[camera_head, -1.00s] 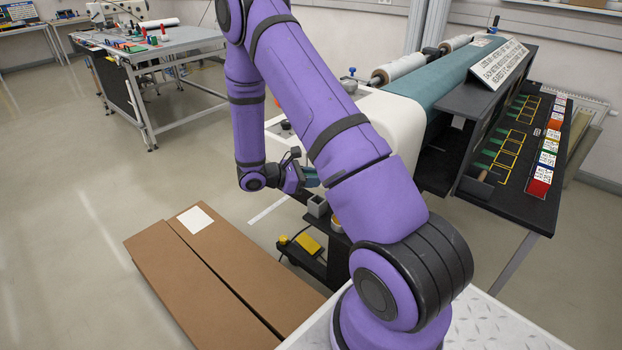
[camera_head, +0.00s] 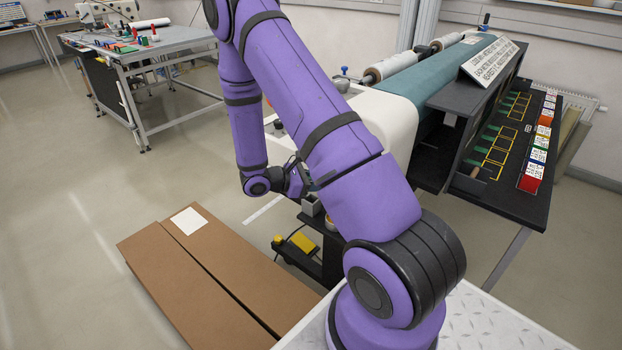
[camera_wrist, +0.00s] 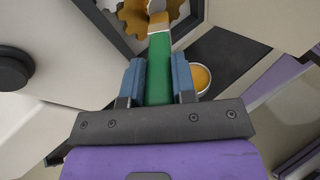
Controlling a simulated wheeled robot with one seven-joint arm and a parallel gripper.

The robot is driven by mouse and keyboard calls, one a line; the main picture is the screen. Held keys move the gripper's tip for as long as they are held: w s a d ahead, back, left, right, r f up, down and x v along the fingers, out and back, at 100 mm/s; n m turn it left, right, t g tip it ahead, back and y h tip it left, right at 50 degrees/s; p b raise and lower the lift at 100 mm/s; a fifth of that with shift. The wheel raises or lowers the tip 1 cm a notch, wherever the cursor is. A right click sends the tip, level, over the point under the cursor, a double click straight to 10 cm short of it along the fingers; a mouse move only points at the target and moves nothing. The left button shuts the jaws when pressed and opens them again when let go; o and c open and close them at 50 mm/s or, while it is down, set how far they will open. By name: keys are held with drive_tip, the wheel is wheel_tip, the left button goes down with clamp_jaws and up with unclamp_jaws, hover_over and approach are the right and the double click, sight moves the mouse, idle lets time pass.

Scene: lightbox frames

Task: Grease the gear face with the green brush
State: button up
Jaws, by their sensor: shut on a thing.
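My gripper (camera_wrist: 158,82) is shut on the green brush (camera_wrist: 159,62) in the wrist view, with blue fingers on both sides of its green handle. The brush's pale bristle end points up the picture and overlaps the lower part of the brown-gold gear (camera_wrist: 136,18). I cannot tell whether the bristles touch the gear face. The gear sits in a dark-framed opening. In the head view my gripper (camera_head: 308,182) is beside the machine, partly behind my arm, and the brush and gear cannot be made out there.
A round cup of amber grease (camera_wrist: 201,78) stands right of the brush. A grey square container (camera_head: 312,206) is below my gripper. A yellow pedal (camera_head: 304,243) and flat cardboard boxes (camera_head: 215,262) lie on the floor. The tool board (camera_head: 535,150) is at the right.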

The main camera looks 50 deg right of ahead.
drive_tip(key=shift+s, duration=2.25)
drive_tip(key=shift+w+r, duration=1.45)
drive_tip(key=shift+w, duration=2.65)
drive_tip(key=s, duration=0.8)
drive_tip(key=shift+s+d, duration=0.15)
drive_tip(key=shift+d, duration=0.15)
drive_tip(key=shift+a, duration=0.1)
drive_tip(key=shift+s+a, duration=0.2)
drive_tip(key=shift+a, duration=2.75)
drive_tip(key=shift+a, duration=0.1)
drive_tip(key=a, duration=0.2)
drive_tip(key=shift+s+a, duration=0.1)
drive_tip(key=shift+a, duration=0.3)
